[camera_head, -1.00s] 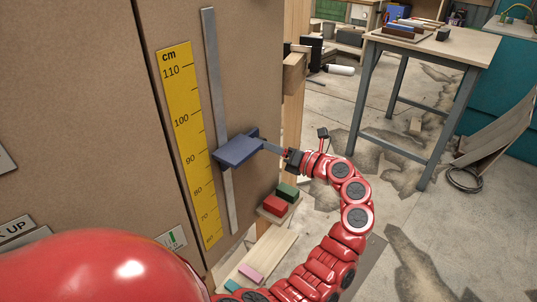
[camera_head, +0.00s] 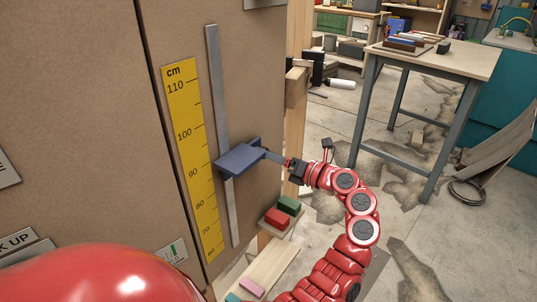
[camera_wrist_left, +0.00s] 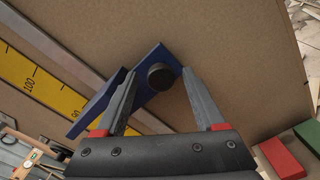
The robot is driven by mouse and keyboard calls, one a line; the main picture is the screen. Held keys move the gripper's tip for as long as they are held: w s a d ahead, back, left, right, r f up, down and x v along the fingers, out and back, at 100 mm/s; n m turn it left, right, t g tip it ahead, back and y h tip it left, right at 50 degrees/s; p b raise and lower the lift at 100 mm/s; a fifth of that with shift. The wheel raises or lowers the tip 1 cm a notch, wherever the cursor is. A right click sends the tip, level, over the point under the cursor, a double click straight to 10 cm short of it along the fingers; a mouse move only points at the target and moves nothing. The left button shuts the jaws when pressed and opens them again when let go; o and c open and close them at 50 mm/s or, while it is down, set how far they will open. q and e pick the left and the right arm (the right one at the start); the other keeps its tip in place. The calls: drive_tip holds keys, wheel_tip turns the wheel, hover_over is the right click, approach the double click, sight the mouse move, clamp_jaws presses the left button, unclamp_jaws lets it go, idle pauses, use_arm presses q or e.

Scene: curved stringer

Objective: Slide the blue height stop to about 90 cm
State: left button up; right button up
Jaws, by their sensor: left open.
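The blue height stop (camera_head: 240,157) sits on a grey vertical rail (camera_head: 217,90) on a brown panel. Beside the rail is a yellow cm scale (camera_head: 190,150); the stop's left corner lies roughly level with the 90 mark. My left gripper (camera_head: 270,155) is at the stop's right end. In the left wrist view, the blue stop (camera_wrist_left: 100,103) shows with a dark round knob (camera_wrist_left: 160,76) between the open fingers. Whether the fingers touch it I cannot tell. My right gripper is not in view.
A red block (camera_head: 277,218) and a green block (camera_head: 289,205) lie on a small wooden ledge right of the panel. A black clamp (camera_head: 318,70) is on the wooden post. A workbench (camera_head: 430,60) stands at the back right. Floor between is open.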

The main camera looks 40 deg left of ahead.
use_arm(q)
drive_tip(key=w+d, duration=0.1)
drive_tip(key=d, duration=1.6)
